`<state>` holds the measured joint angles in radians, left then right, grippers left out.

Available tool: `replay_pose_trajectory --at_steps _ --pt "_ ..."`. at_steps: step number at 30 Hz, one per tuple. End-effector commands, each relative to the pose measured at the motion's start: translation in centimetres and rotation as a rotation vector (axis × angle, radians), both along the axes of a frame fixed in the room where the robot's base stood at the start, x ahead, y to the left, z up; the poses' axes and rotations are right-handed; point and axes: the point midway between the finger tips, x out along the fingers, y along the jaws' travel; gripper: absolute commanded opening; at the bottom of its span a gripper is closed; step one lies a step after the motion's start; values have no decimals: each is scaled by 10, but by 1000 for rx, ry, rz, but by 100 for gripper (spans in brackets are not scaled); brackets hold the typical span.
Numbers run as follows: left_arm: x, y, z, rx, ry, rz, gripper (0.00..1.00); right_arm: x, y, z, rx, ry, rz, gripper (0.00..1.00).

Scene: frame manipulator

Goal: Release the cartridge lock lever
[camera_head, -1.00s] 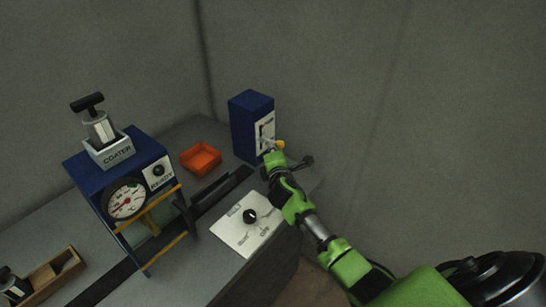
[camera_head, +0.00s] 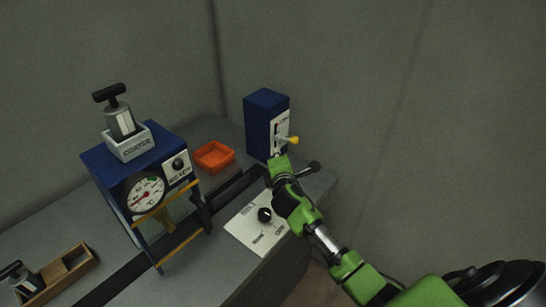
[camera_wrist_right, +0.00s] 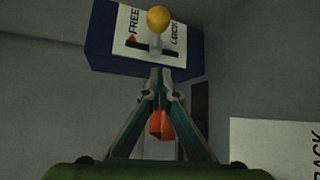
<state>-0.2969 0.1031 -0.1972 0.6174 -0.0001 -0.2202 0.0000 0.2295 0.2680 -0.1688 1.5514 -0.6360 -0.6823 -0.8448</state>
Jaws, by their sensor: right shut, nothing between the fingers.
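The lock lever has a yellow ball knob (camera_head: 294,140) and stands out from a white plate on a blue box (camera_head: 262,125) at the back of the bench. In the right wrist view the yellow knob (camera_wrist_right: 159,18) is at the top, above a dark slot between the words FREE and LOCK. I cannot tell at which end of the slot the lever rests. My right gripper (camera_head: 279,161) is shut and empty, just below and in front of the knob and apart from it. Its fingertips (camera_wrist_right: 161,75) meet below the plate in the wrist view. My left gripper is out of view.
An orange tray (camera_head: 214,157) lies left of the blue box. A blue coater machine (camera_head: 98,160) with a dial and a black-handled cartridge (camera_head: 120,121) stands at left. A white panel with a black knob (camera_head: 264,214) lies near the right arm. A wooden rack (camera_head: 68,272) is front left.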

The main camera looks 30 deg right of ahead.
Motion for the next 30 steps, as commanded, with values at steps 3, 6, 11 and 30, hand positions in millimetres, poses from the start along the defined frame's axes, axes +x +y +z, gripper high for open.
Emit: replay_pose_trajectory --at_steps 3,6,11,30 --pt "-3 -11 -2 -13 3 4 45 -13 10 11 -1 -1 2 0" --pt "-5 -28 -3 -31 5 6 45 -21 16 19 -1 -1 3 0" --pt "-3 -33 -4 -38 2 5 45 -30 22 28 0 -1 1 0" --pt "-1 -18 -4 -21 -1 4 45 -33 24 30 1 1 1 0"
